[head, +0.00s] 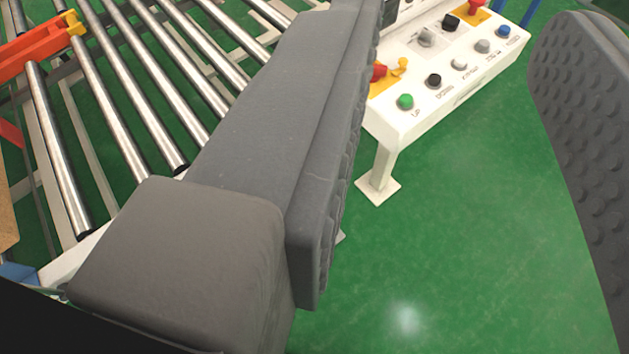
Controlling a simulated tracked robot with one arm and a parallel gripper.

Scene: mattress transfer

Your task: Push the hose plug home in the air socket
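My gripper (455,130) is open. Its dark grey left finger (265,110) crosses the middle of the view, and its right finger (585,120) stands at the right edge. Both have studded inner pads, with a wide gap between them. Nothing is held in the visible gap; green floor and part of a control panel show through it. I cannot make out the hose plug or the air socket in this view. The left finger hides part of the scene behind it.
A white control panel (405,122) with several coloured buttons and a red switch stands on a leg beyond the gap. A roller conveyor (125,85) fills the upper left. An orange bar (35,48) with a yellow end lies over its rollers. Green floor (450,235) is clear below the panel.

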